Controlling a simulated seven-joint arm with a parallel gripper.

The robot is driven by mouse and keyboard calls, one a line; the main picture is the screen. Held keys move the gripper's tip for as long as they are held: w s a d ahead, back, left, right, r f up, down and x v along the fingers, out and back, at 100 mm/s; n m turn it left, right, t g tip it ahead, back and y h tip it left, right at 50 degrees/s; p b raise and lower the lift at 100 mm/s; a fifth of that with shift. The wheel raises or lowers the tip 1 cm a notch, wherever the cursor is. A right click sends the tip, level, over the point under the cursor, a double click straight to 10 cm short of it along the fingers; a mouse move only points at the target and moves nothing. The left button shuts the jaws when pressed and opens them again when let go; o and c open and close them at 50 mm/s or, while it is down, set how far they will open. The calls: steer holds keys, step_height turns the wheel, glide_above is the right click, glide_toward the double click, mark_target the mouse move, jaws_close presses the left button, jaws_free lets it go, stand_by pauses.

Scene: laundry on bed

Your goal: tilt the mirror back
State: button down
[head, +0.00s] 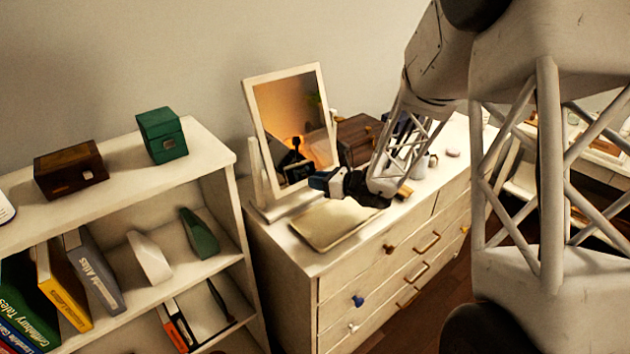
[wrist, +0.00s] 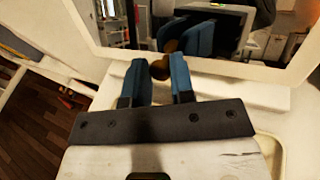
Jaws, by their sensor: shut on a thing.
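The mirror (head: 285,105) has a white frame and stands on a white base on the dresser. Its glass reflects a warm glow and my dark gripper. My gripper (head: 320,181) is at the mirror's lower edge, in front of the glass. In the wrist view its two blue fingers (wrist: 158,78) are closed around a small brass knob (wrist: 159,70) at the middle of the lower frame (wrist: 215,68). The knob's reflection shows just above it in the glass. In the head view the fingers hide the knob.
The white dresser (head: 290,262) carries a shallow cream tray (head: 335,225) under my gripper. A brown wooden box (head: 358,135) and small items stand right of the mirror. A bookshelf (head: 205,155) with a green box (head: 162,135) and a brown box (head: 70,168) stands at left.

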steer(key=shift+s+r, duration=0.1)
steer(key=shift+r, duration=0.05)
steer(key=c, duration=1.3)
jaws_free()
steer(key=shift+d, duration=0.15)
steer(key=v, duration=0.7)
steer(key=shift+d, duration=0.3)
steer(key=shift+s+r, duration=0.15)
